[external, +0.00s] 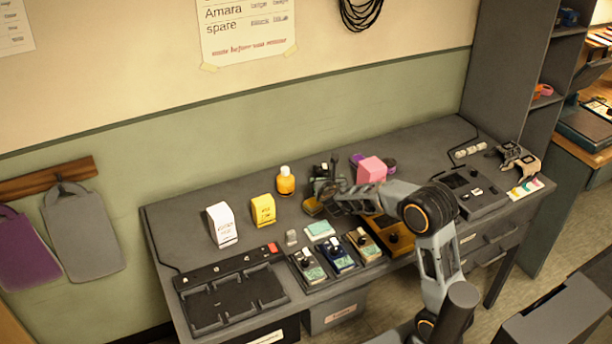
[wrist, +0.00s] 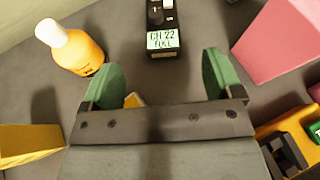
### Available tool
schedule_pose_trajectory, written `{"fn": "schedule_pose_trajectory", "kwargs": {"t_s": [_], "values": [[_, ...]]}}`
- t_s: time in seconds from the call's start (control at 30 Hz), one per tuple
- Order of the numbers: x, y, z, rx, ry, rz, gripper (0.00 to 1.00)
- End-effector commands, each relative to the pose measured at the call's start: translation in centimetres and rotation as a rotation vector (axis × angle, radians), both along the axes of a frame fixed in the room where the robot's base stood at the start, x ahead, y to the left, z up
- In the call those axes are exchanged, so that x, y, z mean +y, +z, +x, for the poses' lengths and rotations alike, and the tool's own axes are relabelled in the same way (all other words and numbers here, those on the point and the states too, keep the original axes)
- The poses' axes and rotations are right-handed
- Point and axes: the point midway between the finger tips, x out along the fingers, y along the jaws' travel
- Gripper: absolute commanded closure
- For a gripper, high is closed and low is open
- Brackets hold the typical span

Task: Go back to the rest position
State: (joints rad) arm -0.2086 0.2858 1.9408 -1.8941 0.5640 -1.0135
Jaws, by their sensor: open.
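My gripper (external: 322,190) is over the middle of the grey desk (external: 190,208), at the end of my outstretched arm. In the wrist view its two green-padded fingers (wrist: 160,78) stand wide apart, with nothing held between them. A black device (wrist: 162,16) with a label reading "CH 22 FULL" stands just beyond the fingertips. An orange bottle (external: 286,184) with a pale cap is left of my gripper; it also shows in the wrist view (wrist: 82,52). A small yellow piece (wrist: 133,100) is mostly hidden behind the gripper body.
A pink block (external: 371,169) is right of the gripper, with purple items beside it. Yellow (external: 263,211) and white (external: 222,226) boxes stand left. Radios in chargers (external: 340,256) and a black tray (external: 230,300) line the front. A shelf unit (external: 500,80) bounds the right.

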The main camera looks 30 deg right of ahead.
Motion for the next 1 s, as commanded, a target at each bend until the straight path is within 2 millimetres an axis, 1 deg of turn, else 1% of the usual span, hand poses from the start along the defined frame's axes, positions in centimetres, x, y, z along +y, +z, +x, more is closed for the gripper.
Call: {"fn": "schedule_pose_trajectory", "kwargs": {"t_s": [0.1,0.17,0.27,0.37,0.4,0.47,0.5,0.57,0.6,0.67,0.7,0.8,0.9,1.0], "values": [[0.0,0.1,0.0,-0.002,-0.004,0.004,0.15],[-0.3,0.6,-0.3,-0.008,-0.023,0.026,0.15],[-1.7,2.5,-1.7,-0.034,-0.124,0.136,0.15],[-4.1,5.4,-4.8,-0.088,-0.322,0.354,0.15],[-5.1,6.6,-6.5,-0.115,-0.423,0.465,0.15],[-6.5,8.2,-9.4,-0.163,-0.595,0.646,0.15],[-7.2,9.1,-11.5,-0.194,-0.715,0.770,0.15],[-8.0,10.1,-14.6,-0.241,-0.894,0.951,0.15],[-8.1,10.6,-16.6,-0.270,-1.012,1.067,0.15],[-8.1,11.2,-19.4,-0.308,-1.185,1.231,0.15],[-7.8,11.6,-21.2,-0.332,-1.298,1.332,0.15],[-6.7,12.3,-24.9,-0.375,-1.554,1.554,0.15],[-5.3,12.8,-27.7,-0.396,-1.770,1.721,0.15],[-4.0,13.3,-29.5,-0.403,-1.939,1.840,0.15]]}}
